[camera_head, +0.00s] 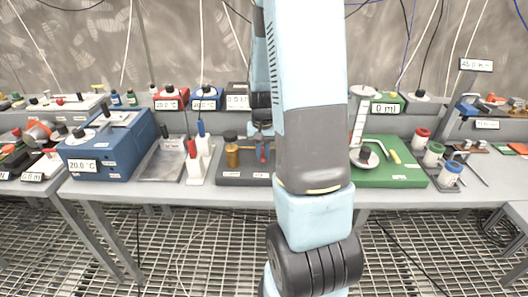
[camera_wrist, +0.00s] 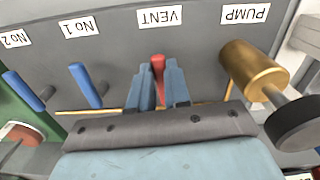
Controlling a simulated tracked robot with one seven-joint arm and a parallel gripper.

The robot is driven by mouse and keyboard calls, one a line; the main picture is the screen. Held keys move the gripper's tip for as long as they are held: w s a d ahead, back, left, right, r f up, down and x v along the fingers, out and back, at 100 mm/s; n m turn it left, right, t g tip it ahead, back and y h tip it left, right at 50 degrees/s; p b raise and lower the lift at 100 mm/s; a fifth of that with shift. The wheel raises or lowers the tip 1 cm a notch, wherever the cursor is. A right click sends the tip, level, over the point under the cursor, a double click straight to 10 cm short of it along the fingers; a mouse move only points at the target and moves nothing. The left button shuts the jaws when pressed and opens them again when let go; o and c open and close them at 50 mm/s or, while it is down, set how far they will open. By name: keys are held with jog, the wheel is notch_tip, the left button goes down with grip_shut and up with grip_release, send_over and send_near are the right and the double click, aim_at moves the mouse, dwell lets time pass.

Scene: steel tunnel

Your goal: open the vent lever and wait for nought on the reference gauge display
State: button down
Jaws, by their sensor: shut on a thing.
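The red vent lever (camera_wrist: 158,66) stands below the VENT label (camera_wrist: 160,18) in the wrist view. My gripper (camera_wrist: 159,84) is shut on it, one blue-grey finger on each side. In the head view the lever (camera_head: 263,153) shows as a small red piece on the dark manifold (camera_head: 232,179), beside my arm. The head view also has a grey box with a display (camera_head: 237,102) behind the manifold. Its reading looks like 0.5 with a blurred unit, and I cannot tell whether it is the reference gauge.
Blue levers (camera_wrist: 85,84) labelled No 1 and No 2 stand left of my gripper. The brass pump cylinder (camera_wrist: 254,70) with a black knob is close on the right. A blue 20.0 °C box (camera_head: 110,140) and a green base (camera_head: 395,172) stand on the bench.

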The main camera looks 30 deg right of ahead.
jog(key=shift+w+a+m, duration=0.1)
jog(key=shift+a+m, duration=0.05)
jog(key=shift+m, duration=0.45)
jog(key=c, duration=1.1)
grip_release()
jog(key=shift+w+r, duration=0.1)
jog(key=shift+r, duration=0.4)
notch_tip(320, 180, up, 13)
jog(key=shift+f, duration=0.15)
